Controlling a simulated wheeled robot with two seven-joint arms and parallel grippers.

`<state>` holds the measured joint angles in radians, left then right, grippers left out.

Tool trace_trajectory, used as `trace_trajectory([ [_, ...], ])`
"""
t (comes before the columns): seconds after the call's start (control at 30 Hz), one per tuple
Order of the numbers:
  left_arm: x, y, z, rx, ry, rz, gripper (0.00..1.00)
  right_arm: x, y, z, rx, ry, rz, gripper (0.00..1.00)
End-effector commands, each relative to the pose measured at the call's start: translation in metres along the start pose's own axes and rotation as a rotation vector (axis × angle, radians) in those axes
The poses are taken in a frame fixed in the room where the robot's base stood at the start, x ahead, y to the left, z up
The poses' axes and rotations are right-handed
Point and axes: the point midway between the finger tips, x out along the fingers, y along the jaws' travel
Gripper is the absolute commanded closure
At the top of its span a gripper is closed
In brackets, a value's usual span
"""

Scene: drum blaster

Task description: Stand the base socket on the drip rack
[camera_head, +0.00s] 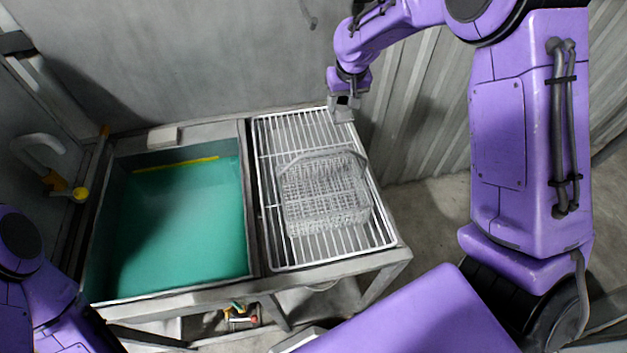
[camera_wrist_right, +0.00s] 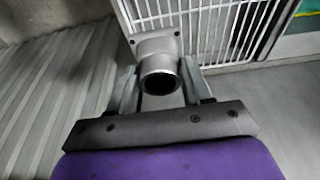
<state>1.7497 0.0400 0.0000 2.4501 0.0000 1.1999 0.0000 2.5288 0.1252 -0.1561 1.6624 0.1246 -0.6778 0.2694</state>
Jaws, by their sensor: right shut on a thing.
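The base socket (camera_wrist_right: 160,52) is a grey metal piece with a square flange and a round, open-ended tube. My right gripper (camera_wrist_right: 160,82) is shut on its tube, one finger on each side. In the head view the socket (camera_head: 342,115) is at the far right corner of the drip rack (camera_head: 273,253), below my right gripper (camera_head: 346,99). The flange overlaps the rack's edge in the wrist view; I cannot tell whether it touches the wires. The rack is a white wire grid. My left arm shows at lower left, its gripper out of view.
A wire basket (camera_head: 322,190) stands on the middle of the rack. Corrugated wall panels (camera_head: 420,110) rise close to the right. The rack's far left part is bare.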

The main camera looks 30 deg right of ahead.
Motion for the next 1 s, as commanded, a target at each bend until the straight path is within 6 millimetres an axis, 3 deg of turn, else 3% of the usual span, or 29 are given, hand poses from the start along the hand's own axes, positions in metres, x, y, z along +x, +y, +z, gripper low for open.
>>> trace_trajectory([
  [0.1,0.016,0.002,0.007,0.0,0.0,0.0,1.0,0.021,-0.001,0.006,-0.001,0.0,0.0,0.87],
  [0.23,0.022,0.002,0.009,0.0,0.0,0.0,1.0,0.031,-0.002,0.008,-0.002,0.0,-0.001,0.87],
  [0.8,-0.003,0.0,-0.001,0.0,0.0,0.0,1.0,0.123,-0.003,0.034,-0.003,-0.001,-0.001,0.87],
  [1.0,-0.001,0.0,-0.001,0.0,0.0,0.0,1.0,0.127,-0.003,0.035,-0.004,0.001,-0.001,0.87],
])
